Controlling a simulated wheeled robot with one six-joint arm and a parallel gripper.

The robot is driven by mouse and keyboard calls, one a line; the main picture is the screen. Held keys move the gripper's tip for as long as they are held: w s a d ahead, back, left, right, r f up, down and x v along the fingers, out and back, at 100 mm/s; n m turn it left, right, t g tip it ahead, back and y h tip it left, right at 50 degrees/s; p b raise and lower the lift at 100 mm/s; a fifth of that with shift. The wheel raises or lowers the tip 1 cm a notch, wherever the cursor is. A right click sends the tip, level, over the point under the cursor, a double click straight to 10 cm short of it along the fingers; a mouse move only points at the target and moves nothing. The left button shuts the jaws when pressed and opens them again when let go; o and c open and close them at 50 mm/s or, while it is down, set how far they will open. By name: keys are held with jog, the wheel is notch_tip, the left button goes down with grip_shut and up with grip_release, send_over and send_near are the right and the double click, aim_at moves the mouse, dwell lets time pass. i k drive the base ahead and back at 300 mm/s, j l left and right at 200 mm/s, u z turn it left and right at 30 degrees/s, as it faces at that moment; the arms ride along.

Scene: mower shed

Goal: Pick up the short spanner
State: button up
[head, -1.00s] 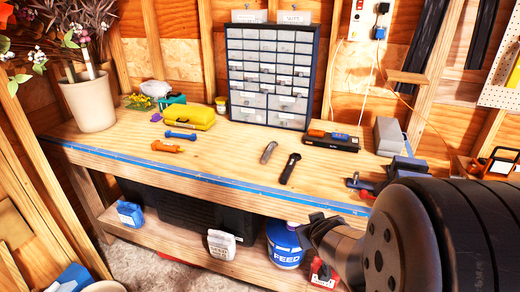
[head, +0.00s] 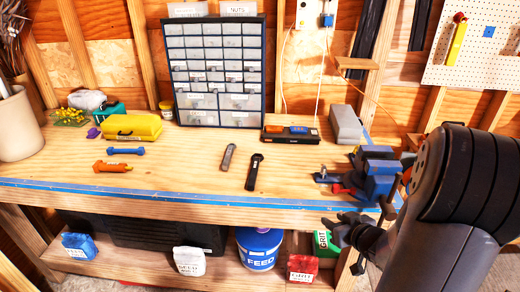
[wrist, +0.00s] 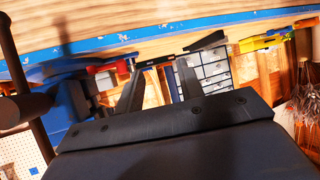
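Two slim tools lie flat on the workbench (head: 190,180) in the head view. One is a shorter grey tool (head: 228,157), which looks like the short spanner. The other is a longer black tool (head: 254,172) just to its right. They lie apart, roughly parallel and slightly tilted. My gripper (head: 338,225) is in front of the bench edge, low and to the right of both tools, touching neither. In the wrist view, the fingers of my gripper (wrist: 158,72) stand apart with nothing between them. Neither tool can be made out clearly there.
A blue vise (head: 378,172) is on the bench's right end, near my arm. A drawer cabinet (head: 218,118) stands behind the tools. Blue (head: 126,151) and orange (head: 112,167) tools and a yellow case (head: 132,127) lie left. A feed tub (head: 259,248) sits on the lower shelf.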

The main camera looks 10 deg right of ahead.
aim_at(232, 147)
jog(key=i+j+z, duration=0.25)
jog(key=j, duration=0.4)
jog(key=i+j+z, duration=0.15)
jog(key=j, duration=0.2)
jog(key=i+j+z, duration=0.1)
jog(key=j, duration=0.3)
jog(key=i+j+z, duration=0.15)
jog(key=j, duration=0.2)
jog(key=i+j+z, duration=0.1)
jog(key=j, duration=0.3)
jog(key=i+j, duration=0.1)
jog(key=j, duration=0.25)
jog(key=i+j, duration=0.15)
jog(key=j, duration=0.2)
